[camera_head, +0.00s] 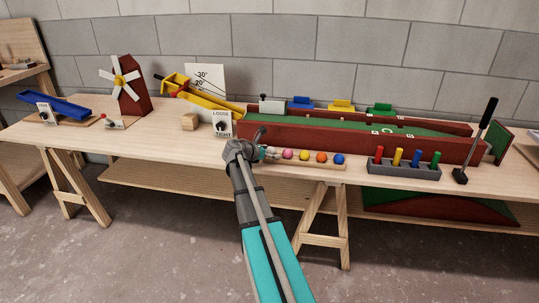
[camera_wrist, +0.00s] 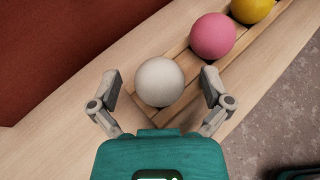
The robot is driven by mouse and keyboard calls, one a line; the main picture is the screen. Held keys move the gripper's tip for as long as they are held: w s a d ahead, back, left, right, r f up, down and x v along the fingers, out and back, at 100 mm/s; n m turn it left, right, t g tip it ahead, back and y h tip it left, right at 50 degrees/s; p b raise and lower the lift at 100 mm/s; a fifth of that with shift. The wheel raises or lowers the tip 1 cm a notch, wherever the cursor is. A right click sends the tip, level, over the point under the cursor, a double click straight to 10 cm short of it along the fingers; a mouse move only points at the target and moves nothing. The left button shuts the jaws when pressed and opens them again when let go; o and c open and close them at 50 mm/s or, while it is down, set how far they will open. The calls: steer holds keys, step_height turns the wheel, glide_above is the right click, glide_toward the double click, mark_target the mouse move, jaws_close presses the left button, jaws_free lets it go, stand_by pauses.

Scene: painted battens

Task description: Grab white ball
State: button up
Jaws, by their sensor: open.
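The white ball (camera_wrist: 159,82) sits at the near end of a slatted wooden rack in the wrist view, between the two fingers of my open gripper (camera_wrist: 164,92). The fingers stand on either side of it with a gap. I cannot tell whether the ball is touched; it looks free. In the head view my gripper (camera_head: 262,150) is at the left end of the ball rack (camera_head: 318,165), and the white ball is mostly hidden there.
A pink ball (camera_wrist: 212,37) and a yellow ball (camera_wrist: 252,8) follow along the rack. Orange (camera_head: 321,157) and blue (camera_head: 339,159) balls lie further right. A dark red wall of the green-topped course (camera_head: 360,145) stands behind. A LOOSE/TIGHT dial (camera_head: 221,126) stands left.

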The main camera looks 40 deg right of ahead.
stand_by(0.3)
steer(key=c, duration=1.2)
steer(key=shift+r, duration=0.15)
step_height(320, 180, up, 3)
steer(key=p, duration=0.3)
steer(key=shift+f, duration=0.2)
steer(key=s+r+p, duration=1)
steer(key=s, duration=0.4)
steer(key=shift+d, duration=0.1)
